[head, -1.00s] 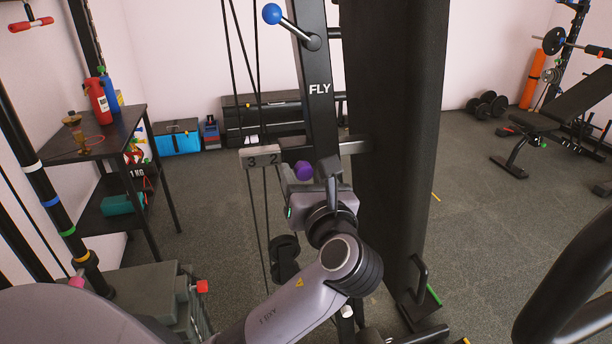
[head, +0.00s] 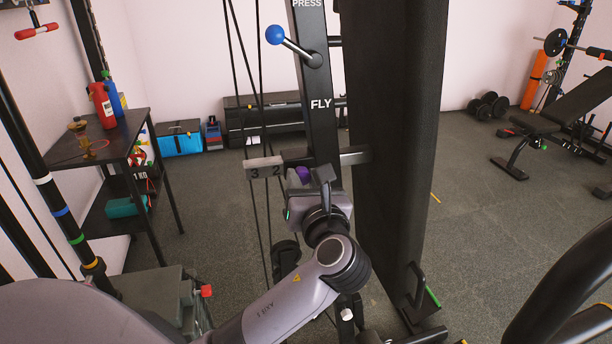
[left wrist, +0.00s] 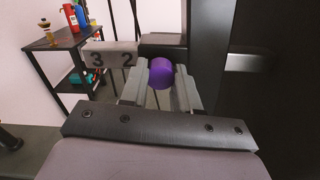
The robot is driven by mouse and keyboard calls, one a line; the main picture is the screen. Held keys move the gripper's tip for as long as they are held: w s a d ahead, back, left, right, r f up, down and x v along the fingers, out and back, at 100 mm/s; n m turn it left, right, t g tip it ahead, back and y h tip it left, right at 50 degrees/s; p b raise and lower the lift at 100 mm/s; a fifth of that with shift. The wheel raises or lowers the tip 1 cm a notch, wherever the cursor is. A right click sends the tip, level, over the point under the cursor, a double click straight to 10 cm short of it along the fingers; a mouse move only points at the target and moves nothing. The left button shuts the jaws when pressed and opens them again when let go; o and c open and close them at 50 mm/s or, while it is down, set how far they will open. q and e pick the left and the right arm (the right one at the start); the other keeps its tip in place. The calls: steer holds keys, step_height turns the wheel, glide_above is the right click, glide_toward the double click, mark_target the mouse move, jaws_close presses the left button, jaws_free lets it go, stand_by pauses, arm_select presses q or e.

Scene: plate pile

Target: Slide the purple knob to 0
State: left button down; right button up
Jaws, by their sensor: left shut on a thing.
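The purple knob (head: 303,174) is small and round, in front of the upright marked FLY. It sits just right of a grey scale plate (head: 263,168) that shows the numbers 3 and 2. My left gripper (head: 308,180) is at the knob, its body hiding part of it in the head view. In the left wrist view the purple knob (left wrist: 161,73) sits between the two grey fingers (left wrist: 160,88), which are shut on it. The scale plate (left wrist: 111,57) lies to its left there. No 0 mark is visible. My right gripper is not in view.
A thick black pad (head: 397,120) stands close right of my left gripper. Dark cables (head: 258,210) hang to its left. A blue-knobbed lever (head: 276,35) is above. A black shelf (head: 118,145) with bottles stands at left.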

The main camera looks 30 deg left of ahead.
arm_select(q)
steer(key=shift+a+r, duration=0.1)
steer(key=c, duration=1.1)
jaws_free()
steer(key=o, duration=0.3)
steer(key=shift+w+a, duration=0.1)
steer(key=shift+w, duration=0.05)
steer(key=v, duration=0.7)
